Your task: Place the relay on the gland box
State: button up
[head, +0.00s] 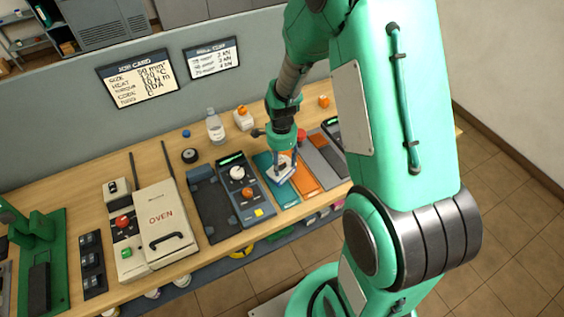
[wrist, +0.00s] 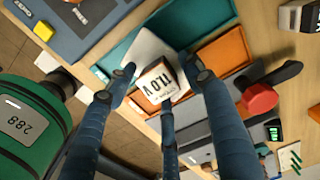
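A small pale box with dark lettering ending in "10V" (wrist: 158,84), which looks like the relay, lies between the fingers of my gripper in the wrist view. My gripper (head: 283,166) points down over the teal tray (head: 271,164) in the head view. In the wrist view its three blue fingers (wrist: 165,80) are spread around the box, with a gap showing on the right side. A pale grey plate-like piece (wrist: 152,46) shows beside the box, over the teal tray. I cannot tell for sure which thing is the gland box. The fingers hide part of the pale box.
An orange tray (head: 303,178) lies right of the teal one. A blue-grey control panel with knobs (head: 245,190) is on the left. The oven (head: 163,222) stands further left. A white bottle (head: 215,127) and a white block with an orange top (head: 243,119) stand behind.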

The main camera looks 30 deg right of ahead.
jog(key=shift+r, duration=0.1)
notch_tip(320, 180, up, 13)
jog(key=p, duration=0.1)
jog(key=shift+p, duration=0.4)
dwell(0.3)
jog(key=shift+a, duration=0.1)
dwell(0.5)
notch_tip(320, 180, up, 17)
jog(key=n+t, duration=0.3)
jog(key=n, duration=0.5)
send_over(282, 159)
jog(key=s+a, duration=0.6)
jog(key=s, duration=0.3)
jog(key=s+a+r+n+t, duration=0.1)
jog(key=s+a+r+n, duration=0.1)
jog(key=s+r+n, duration=0.2)
jog(key=s+a+r+n+t, duration=0.1)
jog(key=s+r+n, duration=0.3)
jog(key=s, duration=0.6)
jog(key=shift+s+a+r+n+t, duration=0.2)
jog(key=shift+a+r+n+t, duration=0.1)
jog(key=shift+a, duration=0.25)
